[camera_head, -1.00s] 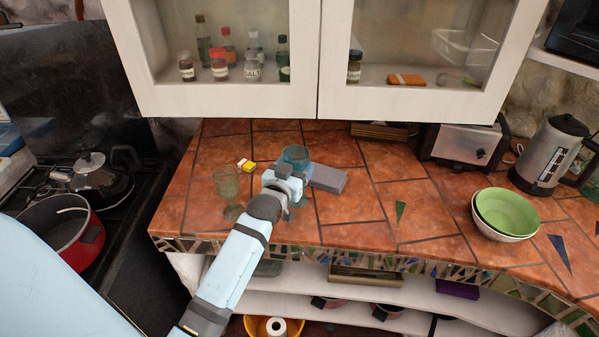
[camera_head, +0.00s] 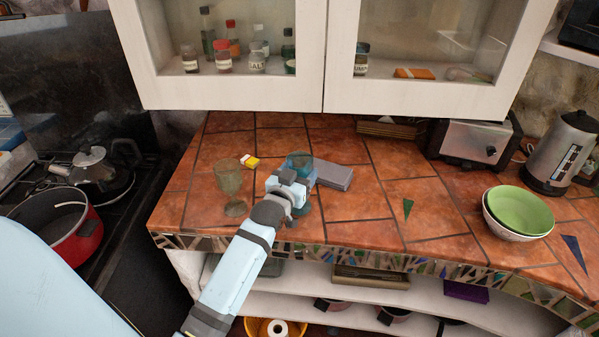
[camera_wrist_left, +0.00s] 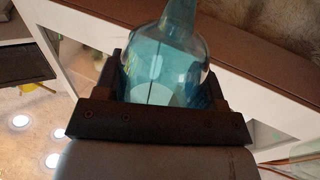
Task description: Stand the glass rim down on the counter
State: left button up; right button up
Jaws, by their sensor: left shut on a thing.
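My left gripper (camera_head: 287,188) is shut on a clear blue glass (camera_head: 299,160) above the orange tiled counter (camera_head: 350,205). In the head view the glass's wide part shows just beyond the gripper, which hides much of the rest. In the left wrist view the blue glass (camera_wrist_left: 165,65) sits between the dark fingers (camera_wrist_left: 165,95), its bowl narrowing toward the top of the picture. I cannot tell whether it touches the counter. My right gripper is not in view.
A greenish goblet (camera_head: 228,178) stands upright left of the gripper. Green and white bowls (camera_head: 520,210), a toaster (camera_head: 470,142) and a kettle (camera_head: 561,153) are at right. The counter's front middle is clear.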

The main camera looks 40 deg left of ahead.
pick_arm(q)
jog(key=shift+f, duration=0.35)
jog(key=o, duration=1.1)
jog(key=shift+c, duration=0.2)
jog(key=s+d+b, duration=0.2)
jog(key=s, duration=1.2)
jog(key=s+d+f+m+g+h+p, duration=0.4)
jog(key=s+d+f+g+h+p, duration=0.2)
jog(key=s+d+f, duration=0.7)
jog(key=shift+d+f+m+g+p, duration=0.4)
jog(key=shift+d+f+p, duration=0.25)
jog(key=shift+d+f, duration=0.3)
